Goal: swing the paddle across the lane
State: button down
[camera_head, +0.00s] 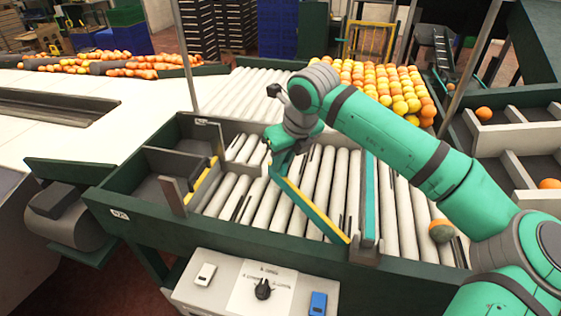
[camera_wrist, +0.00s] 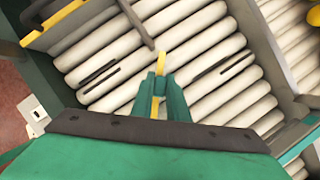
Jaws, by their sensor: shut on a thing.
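The paddle (camera_head: 312,212) is a long teal bar with a yellow upper edge. It stands slantwise over the white rollers of the lane (camera_head: 228,193), its near end by the lane's front wall and its far end under my gripper (camera_head: 283,150). In the wrist view, the teal fingers of my gripper (camera_wrist: 160,88) are shut on a narrow yellow piece of the paddle (camera_wrist: 161,58). My wrist hides part of the paddle's far end in the head view.
A teal divider (camera_head: 370,195) stands right of the paddle. An orange (camera_head: 441,231) lies on the rollers beside my arm. Many oranges (camera_head: 385,85) crowd the back of the conveyor. A control box (camera_head: 200,298) with a knob (camera_head: 263,289) stands in front. Rollers left of the paddle are bare.

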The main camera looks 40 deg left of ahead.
jog(key=c, duration=1.7)
grip_release()
jog(key=v, duration=1.1)
jog(key=shift+w+f, duration=0.1)
jog(key=shift+w, duration=0.1)
